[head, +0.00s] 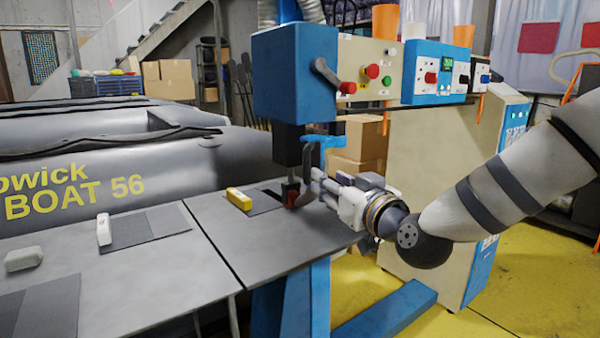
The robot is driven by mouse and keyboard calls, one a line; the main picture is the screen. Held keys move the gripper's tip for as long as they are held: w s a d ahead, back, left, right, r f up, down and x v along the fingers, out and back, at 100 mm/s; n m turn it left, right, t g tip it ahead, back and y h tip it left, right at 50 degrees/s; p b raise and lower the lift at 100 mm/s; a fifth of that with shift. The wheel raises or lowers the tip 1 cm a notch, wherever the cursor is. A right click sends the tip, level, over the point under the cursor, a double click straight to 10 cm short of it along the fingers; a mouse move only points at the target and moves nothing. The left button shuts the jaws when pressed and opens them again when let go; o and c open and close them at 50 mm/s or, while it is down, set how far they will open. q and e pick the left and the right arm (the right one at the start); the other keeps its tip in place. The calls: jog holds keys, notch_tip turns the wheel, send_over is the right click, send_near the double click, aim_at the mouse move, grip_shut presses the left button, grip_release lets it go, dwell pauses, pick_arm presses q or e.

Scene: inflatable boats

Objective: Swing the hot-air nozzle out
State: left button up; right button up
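The welding machine's blue head (293,75) stands over the right end of the grey table. Below it is a dark pressing column (287,145) with a red part at its foot. A blue bracket (324,141) with a dark curved piece hanging under it sits just right of the column; I take this to be the hot-air nozzle's mount, but the nozzle tip is not clear. My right gripper (307,187) reaches in from the right, its fingers beside the column's foot and just below the bracket. Its fingers overlap dark parts, so contact and opening are unclear. My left gripper is not in view.
A lever with a red knob (347,87) and control panels (435,75) are above my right arm. A yellow block (239,199) and a white block (103,230) lie on grey patches on the table (205,285). A grey boat (200,165) lies behind.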

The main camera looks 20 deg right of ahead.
aim_at(308, 168)
jog(key=w, duration=0.6)
jog(key=shift+w+a+f, duration=0.3)
jog(key=shift+w, duration=0.05)
jog(key=w, duration=0.3)
jog(key=w+b, duration=0.1)
jog(key=shift+w+a+f, duration=0.3)
jog(key=shift+a+f, duration=0.05)
jog(key=shift+a, duration=0.05)
jog(key=shift+w+r, duration=0.1)
jog(key=shift+w, duration=0.2)
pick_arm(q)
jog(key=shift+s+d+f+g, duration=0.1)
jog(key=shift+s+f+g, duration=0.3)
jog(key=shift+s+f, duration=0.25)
pick_arm(e)
jog(key=shift+a+r, duration=0.1)
jog(key=shift+r, duration=0.2)
grip_shut()
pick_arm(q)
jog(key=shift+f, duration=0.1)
